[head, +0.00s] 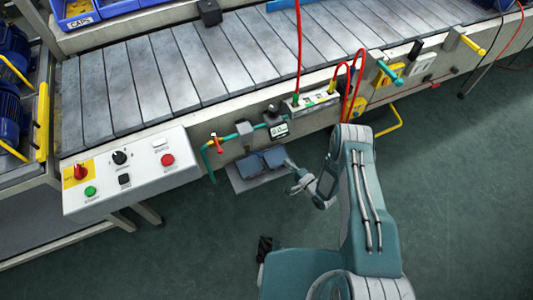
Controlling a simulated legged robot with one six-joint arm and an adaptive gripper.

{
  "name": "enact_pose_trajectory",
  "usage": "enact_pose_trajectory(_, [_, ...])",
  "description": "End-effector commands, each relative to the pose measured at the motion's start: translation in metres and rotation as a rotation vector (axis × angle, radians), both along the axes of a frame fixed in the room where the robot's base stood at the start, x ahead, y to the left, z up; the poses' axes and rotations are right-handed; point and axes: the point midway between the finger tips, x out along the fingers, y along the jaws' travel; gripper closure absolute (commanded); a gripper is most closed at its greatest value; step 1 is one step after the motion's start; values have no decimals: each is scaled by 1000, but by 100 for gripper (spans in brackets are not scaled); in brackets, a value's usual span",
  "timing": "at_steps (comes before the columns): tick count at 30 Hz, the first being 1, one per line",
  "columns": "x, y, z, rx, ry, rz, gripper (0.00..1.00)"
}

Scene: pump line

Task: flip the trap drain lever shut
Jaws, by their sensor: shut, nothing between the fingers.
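A small red lever (216,142) sits on a thin teal pipe (206,163) at the conveyor's front side, left of a small gauge with a display (279,129). It looks like the trap drain lever; no label can be read. The pipe bends down at its left end. My gripper (289,165) is shut and empty, low and to the right of the lever, clearly apart from it. It is beside a blue-grey block-like item (264,161) on a grey plate; I cannot tell whether they touch. The lever's exact angle is too small to judge.
A white control box (132,172) with knobs and buttons stands left of the pipe. The slatted conveyor (150,85) runs behind. Red hoses (299,50), a teal handle (390,72) and a yellow handle (472,44) are to the right. The green floor (470,200) is open at right.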

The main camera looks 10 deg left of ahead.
Motion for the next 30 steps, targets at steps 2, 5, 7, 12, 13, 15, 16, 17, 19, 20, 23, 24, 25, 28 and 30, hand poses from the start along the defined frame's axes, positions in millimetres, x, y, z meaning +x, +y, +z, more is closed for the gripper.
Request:
enact_pose_trajectory(2, [0, 0, 0, -1, 0, 0, 100])
enact_pose_trajectory(5, [3, 4, 0, -2, -1, 1, 100])
enact_pose_trajectory(7, [7, 9, -1, -3, -1, 3, 100])
enact_pose_trajectory(12, [27, 32, -3, -3, -3, 3, 100])
enact_pose_trajectory(13, [30, 36, -3, -3, -3, 3, 100])
enact_pose_trajectory(15, [38, 44, -4, -2, -2, 2, 100])
enact_pose_trajectory(16, [40, 47, -4, -2, -2, 2, 100])
enact_pose_trajectory(17, [43, 51, -4, -3, -3, 3, 100])
enact_pose_trajectory(19, [49, 58, -5, -3, -2, 1, 100])
enact_pose_trajectory(20, [52, 60, -5, -2, -1, 1, 100])
enact_pose_trajectory(23, [60, 69, -6, -3, -1, 3, 100])
enact_pose_trajectory(24, [63, 73, -6, -2, -2, 2, 100])
enact_pose_trajectory(25, [65, 75, -6, -2, -2, 1, 100])
enact_pose_trajectory(28, [57, 80, -5, -2, 2, 2, 100])
enact_pose_trajectory(30, [50, 82, -3, -2, 3, 2, 100])
